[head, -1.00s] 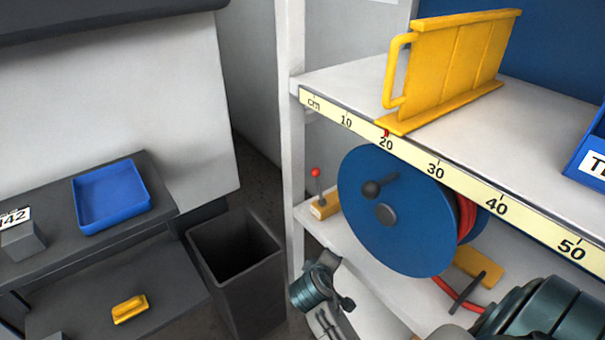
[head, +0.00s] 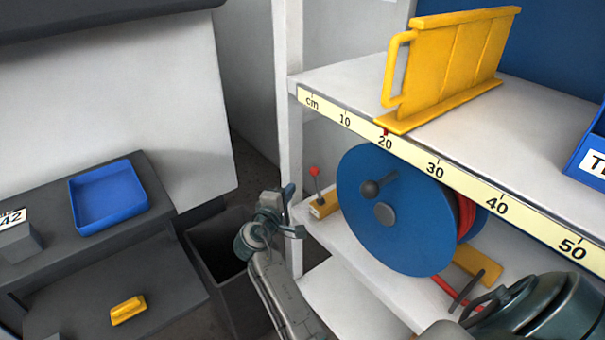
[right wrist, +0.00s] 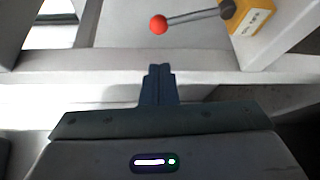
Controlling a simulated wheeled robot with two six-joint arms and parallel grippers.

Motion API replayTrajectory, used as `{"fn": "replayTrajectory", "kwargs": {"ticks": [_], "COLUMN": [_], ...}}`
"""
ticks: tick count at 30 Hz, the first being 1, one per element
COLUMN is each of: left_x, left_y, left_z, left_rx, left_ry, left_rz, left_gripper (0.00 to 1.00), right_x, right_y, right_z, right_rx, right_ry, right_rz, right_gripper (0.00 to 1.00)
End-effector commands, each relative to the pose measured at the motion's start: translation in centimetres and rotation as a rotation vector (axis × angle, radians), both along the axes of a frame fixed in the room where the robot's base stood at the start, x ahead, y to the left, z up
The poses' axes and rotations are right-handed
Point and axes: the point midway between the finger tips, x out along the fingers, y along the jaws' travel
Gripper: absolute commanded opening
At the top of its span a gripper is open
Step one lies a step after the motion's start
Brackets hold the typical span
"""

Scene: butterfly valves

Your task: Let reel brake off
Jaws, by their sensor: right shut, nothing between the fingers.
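A brake lever with a red ball knob (head: 314,171) stands upright on a yellow block (head: 324,204) at the left end of the lower shelf. The knob (right wrist: 158,25), its grey rod and the labelled block (right wrist: 252,18) also show in the right wrist view. Right of it stands the blue reel (head: 395,235) with a dark crank and red hose. My right gripper (head: 289,194) is just left of the lever. In the right wrist view its shut, empty fingers (right wrist: 159,72) are apart from the knob, below it in the picture. My left gripper is out of view.
A white shelf post (head: 288,120) and the lower shelf's front edge are close to my right gripper. The upper shelf carries a yellow barrier (head: 450,70). A dark bin (head: 200,245) stands below left. A blue tray (head: 108,196) lies on the left bench.

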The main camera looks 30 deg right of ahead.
Motion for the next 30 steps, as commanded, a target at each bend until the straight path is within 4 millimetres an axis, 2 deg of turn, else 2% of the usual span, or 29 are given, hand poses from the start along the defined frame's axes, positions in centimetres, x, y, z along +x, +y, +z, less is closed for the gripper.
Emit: {"fn": "replayTrajectory", "kwargs": {"ticks": [5, 19, 24, 30], "left_x": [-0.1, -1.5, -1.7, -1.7], "left_y": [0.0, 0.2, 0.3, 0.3], "left_z": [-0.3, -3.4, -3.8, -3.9], "left_rx": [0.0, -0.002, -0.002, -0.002], "left_ry": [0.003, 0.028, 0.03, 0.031], "left_rz": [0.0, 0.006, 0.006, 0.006], "left_gripper": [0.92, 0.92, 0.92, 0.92], "right_x": [0.5, 4.9, 5.5, 5.6], "right_y": [-0.8, -7.2, -8.2, -8.3], "right_z": [0.1, -0.6, -0.8, -0.8], "right_rx": [-0.003, -0.001, 0.001, 0.001], "right_ry": [-0.001, 0.001, 0.001, 0.0], "right_rz": [-0.001, -0.001, -0.001, -0.001], "right_gripper": [0.0, 0.0, 0.0, 0.0]}}
